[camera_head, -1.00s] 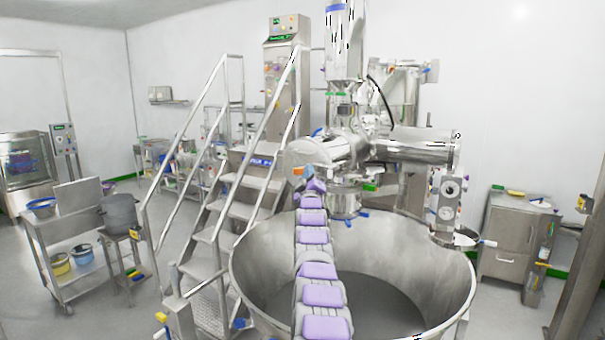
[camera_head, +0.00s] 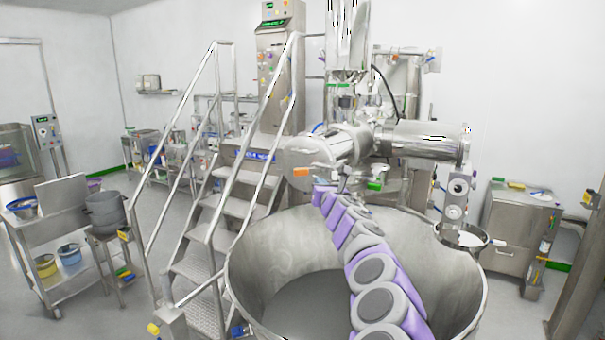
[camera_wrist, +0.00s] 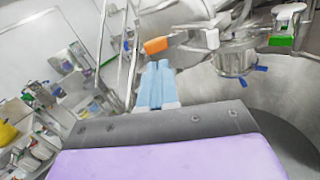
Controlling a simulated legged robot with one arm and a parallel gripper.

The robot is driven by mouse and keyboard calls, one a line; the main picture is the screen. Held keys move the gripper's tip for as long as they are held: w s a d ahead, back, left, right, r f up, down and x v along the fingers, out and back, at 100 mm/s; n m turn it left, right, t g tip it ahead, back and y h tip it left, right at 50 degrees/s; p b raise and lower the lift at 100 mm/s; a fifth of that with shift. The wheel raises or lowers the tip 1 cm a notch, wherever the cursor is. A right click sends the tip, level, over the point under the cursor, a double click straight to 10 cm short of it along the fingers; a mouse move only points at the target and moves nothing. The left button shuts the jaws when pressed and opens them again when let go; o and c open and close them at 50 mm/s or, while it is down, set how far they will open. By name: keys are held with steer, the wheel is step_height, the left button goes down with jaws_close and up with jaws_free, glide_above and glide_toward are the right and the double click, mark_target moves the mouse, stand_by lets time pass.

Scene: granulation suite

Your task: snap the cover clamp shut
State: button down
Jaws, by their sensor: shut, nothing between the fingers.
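An orange-ended lever (camera_head: 302,172) sits low on the front of the round steel housing (camera_head: 325,148) above the big bowl. In the wrist view the orange end (camera_wrist: 156,45) shows just beyond my fingertips, with a steel piece to its right. I take it for the cover clamp's handle, but its clamp state cannot be told. My gripper (camera_wrist: 157,68) has pale blue fingers pressed together with nothing between them. The fingertips lie just below the orange end in the picture; whether they touch it cannot be told. My gripper is not clear in the head view.
A wide steel bowl (camera_head: 250,262) stands under my arm. Metal stairs with handrails (camera_head: 218,208) rise at its left. Blue-handled fittings (camera_wrist: 241,80) and a green block (camera_wrist: 281,41) are right of my fingers. A steel cabinet (camera_head: 515,230) stands at the right.

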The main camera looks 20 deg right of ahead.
steer(key=a+f+n, duration=0.2)
steer(key=p, duration=0.5)
glide_toward(302, 173)
steer(key=shift+w, duration=1.55)
steer(key=shift+w+d+r+y+p, duration=0.1)
steer(key=shift+w+d+r+p, duration=0.1)
steer(key=shift+w, duration=0.2)
steer(key=shift+w+d+r+y+p, duration=0.1)
steer(key=shift+w+p, duration=0.1)
steer(key=shift+w, duration=0.15)
steer(key=shift+w+d+r+y+p, duration=0.1)
steer(key=shift+w+d+p, duration=0.1)
steer(key=shift+w, duration=0.2)
steer(key=shift+w+f+p, duration=0.1)
steer(key=shift+w+p, duration=0.45)
steer(key=shift+w, duration=0.25)
